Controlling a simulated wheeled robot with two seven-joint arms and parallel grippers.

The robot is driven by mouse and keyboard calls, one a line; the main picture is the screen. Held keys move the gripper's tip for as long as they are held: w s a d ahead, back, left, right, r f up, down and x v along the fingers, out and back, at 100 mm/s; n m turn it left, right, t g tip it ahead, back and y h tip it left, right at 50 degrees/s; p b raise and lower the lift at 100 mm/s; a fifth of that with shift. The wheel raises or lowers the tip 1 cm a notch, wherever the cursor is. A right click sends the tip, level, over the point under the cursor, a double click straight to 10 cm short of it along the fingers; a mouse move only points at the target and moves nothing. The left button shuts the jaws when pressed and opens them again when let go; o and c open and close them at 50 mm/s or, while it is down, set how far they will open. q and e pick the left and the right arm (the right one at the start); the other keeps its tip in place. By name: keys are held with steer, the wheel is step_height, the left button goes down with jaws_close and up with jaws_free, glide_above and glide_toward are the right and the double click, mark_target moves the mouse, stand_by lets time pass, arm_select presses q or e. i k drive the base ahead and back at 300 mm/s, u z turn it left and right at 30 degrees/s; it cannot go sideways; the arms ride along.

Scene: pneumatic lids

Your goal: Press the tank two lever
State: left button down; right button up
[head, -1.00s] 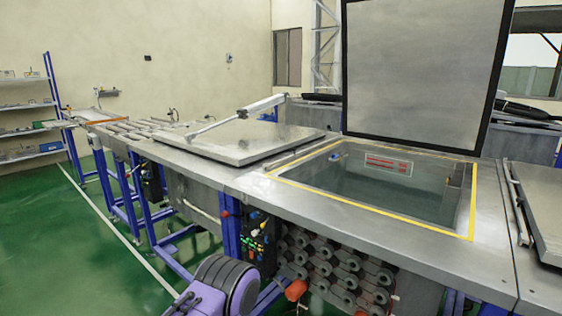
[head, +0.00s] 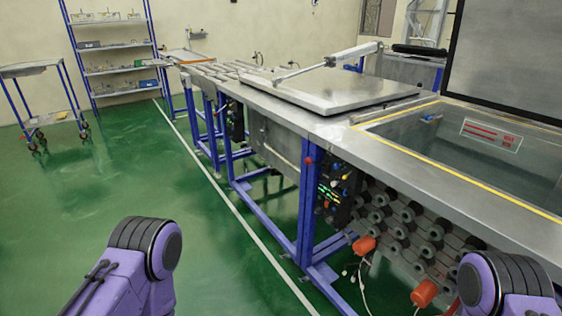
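A black control panel (head: 338,193) with small blue, red and green parts is fixed to the front of the metal bench, below the open tank's left end. A second dark panel (head: 236,121) sits farther along the bench front. The levers are too small to tell apart, and I cannot tell which belongs to tank two. The near tank (head: 470,150) has a yellow edge and its lid (head: 508,62) stands raised. The lid to its left (head: 330,90) lies shut. Neither gripper is in view; only purple links of my arms show at the bottom.
Orange-red knobs (head: 364,245) and loose cables stick out below the near tank. Blue bench legs (head: 306,200) stand along the front. A wheeled cart (head: 40,120) and a shelf (head: 115,55) stand at the back left. The green floor at left is clear.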

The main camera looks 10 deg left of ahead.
mark_target(308, 160)
steer(key=z, duration=0.3)
steer(key=i, duration=0.7)
steer(key=z, duration=0.5)
